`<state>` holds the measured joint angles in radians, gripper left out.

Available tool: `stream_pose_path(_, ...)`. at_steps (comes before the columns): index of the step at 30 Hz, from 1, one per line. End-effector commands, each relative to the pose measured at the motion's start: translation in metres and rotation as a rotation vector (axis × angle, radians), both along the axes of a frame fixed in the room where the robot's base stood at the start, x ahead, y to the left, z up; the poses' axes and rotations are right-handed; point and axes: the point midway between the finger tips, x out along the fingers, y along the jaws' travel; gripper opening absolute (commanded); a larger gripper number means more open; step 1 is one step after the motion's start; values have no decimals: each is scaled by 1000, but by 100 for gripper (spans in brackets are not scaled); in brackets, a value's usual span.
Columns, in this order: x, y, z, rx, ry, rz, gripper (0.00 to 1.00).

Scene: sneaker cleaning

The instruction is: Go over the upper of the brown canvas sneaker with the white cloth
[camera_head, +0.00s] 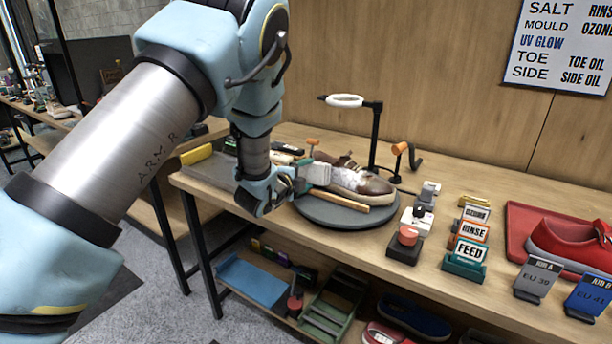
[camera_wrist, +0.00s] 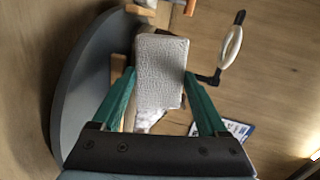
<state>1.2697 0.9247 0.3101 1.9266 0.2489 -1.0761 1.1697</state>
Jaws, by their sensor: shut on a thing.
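The brown sneaker (camera_head: 376,187) with a pale sole lies on the dark round turntable (camera_head: 335,216), toe to the right. Whitish patches show on the middle of its upper. My gripper (camera_head: 302,177) is at the sneaker's left end, shut on the white cloth (camera_head: 318,174). In the wrist view the textured white cloth (camera_wrist: 161,70) sits between the teal fingers of my gripper (camera_wrist: 158,88). The cloth is close to the sneaker's heel end; I cannot tell whether it touches. My gripper and the cloth hide part of that end. The turntable edge (camera_wrist: 75,105) shows at left.
A black stand with a white ring lamp (camera_head: 346,101) rises behind the sneaker. An orange-ended hook (camera_head: 400,149) stands right of it. A control box with a red knob (camera_head: 407,236), label blocks (camera_head: 470,251) and a red tray (camera_head: 515,225) with a red shoe are further right.

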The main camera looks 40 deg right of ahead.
Motion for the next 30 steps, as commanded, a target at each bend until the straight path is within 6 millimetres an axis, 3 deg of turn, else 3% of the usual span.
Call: stream_pose_path(30,2,-15,-4,0,0,0,13)
